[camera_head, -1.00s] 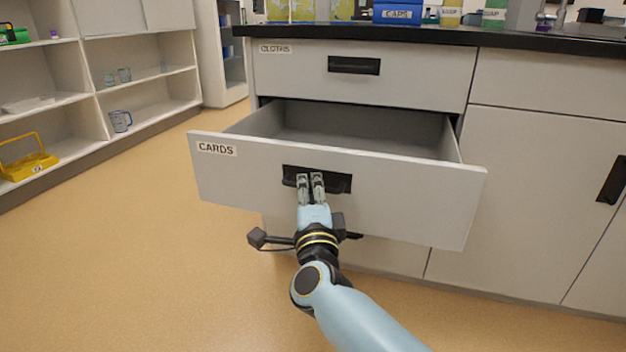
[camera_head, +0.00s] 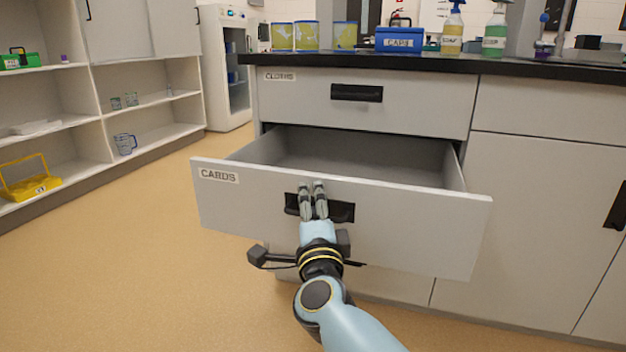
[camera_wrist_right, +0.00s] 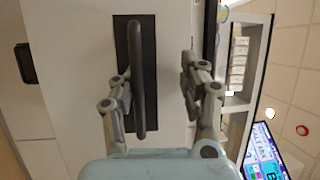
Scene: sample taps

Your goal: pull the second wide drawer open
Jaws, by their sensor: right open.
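The second wide drawer (camera_head: 400,224), labelled CARDS, stands pulled out below the CLOTHS drawer, and the inside that shows looks empty. Its dark handle (camera_head: 341,211) is on the front panel and also shows in the right wrist view (camera_wrist_right: 137,75). My right gripper (camera_head: 313,187) is at the left part of the handle. In the right wrist view its fingers (camera_wrist_right: 157,75) are apart, with the handle bar between them, nearer the left finger. The right finger stands clear of the bar. My left gripper is in neither view.
The closed CLOTHS drawer (camera_head: 410,103) is above, under a black worktop (camera_head: 370,66) with a blue CAPS box (camera_head: 398,40) and spray bottles. Closed cabinet doors (camera_head: 535,215) are at the right. Open shelves (camera_head: 75,125) stand at the left, with free floor (camera_head: 120,270) between.

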